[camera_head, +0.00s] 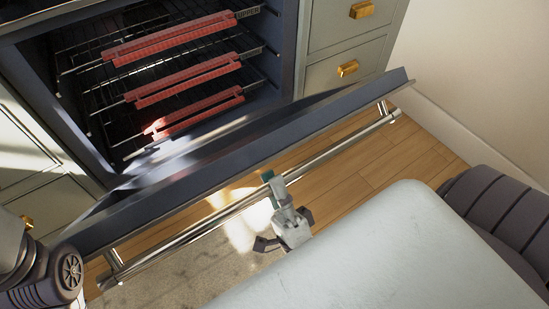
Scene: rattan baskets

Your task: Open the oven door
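The oven door (240,165) is dark and hangs tilted open, its top edge swung out and down away from the oven cavity (100,60). A long metal handle bar (225,212) runs along its outer side on two brackets. My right gripper (274,186) is at the middle of this bar, with a green-padded fingertip at or against it. I cannot tell whether the fingers close around the bar. My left arm shows at the lower left edge, but its gripper is not visible.
Inside the oven are wire racks with red guards (185,80) along their front edges. Cream drawers (345,70) with brass knobs stand to the right, beside a pale wall. Wooden floor (400,155) is clear right of the door; a grey-beige rug (190,275) lies below it.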

